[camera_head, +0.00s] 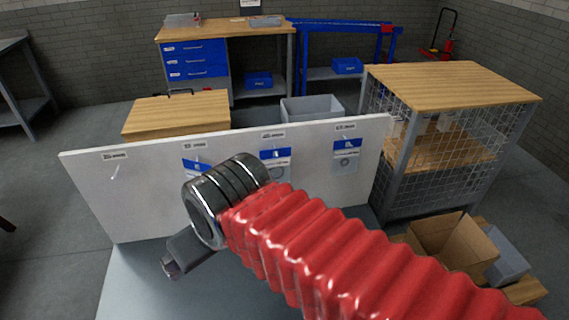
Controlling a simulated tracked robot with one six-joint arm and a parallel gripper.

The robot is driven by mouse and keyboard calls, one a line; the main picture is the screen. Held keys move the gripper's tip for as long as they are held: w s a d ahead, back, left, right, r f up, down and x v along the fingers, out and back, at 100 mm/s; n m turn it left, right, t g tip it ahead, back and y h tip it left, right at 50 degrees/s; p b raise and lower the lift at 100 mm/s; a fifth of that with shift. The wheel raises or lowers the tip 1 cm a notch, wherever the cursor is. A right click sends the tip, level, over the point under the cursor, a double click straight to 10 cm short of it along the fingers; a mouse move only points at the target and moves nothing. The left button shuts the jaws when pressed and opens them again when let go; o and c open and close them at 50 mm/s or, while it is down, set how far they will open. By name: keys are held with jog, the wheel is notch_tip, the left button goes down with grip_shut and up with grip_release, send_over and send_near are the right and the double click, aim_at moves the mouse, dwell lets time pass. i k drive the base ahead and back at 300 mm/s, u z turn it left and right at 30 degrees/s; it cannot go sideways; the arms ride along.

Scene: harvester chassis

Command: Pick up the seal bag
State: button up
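Bags with blue headers hang on a white board (140,200), each under a small label too small to read. The right bag (346,164) shows a ring shape inside. The middle bag (276,158) also seems to show a round shape, and its lower part is behind my arm. The left bag (195,163) is mostly hidden by my arm, so its contents cannot be told. I cannot tell for sure which is the seal bag. My gripper (172,266) points down and left in front of the board's lower left part, apart from the bags. Its fingers are not clear.
A bare hook (115,172) is at the board's left. A grey bin (312,107) and a wooden-topped unit (177,113) stand behind the board. A mesh-sided cart (450,85) stands right. An open cardboard box (440,238) and a grey bin (508,256) are at lower right.

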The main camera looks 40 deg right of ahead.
aim_at(344, 161)
jog(key=z, duration=1.85)
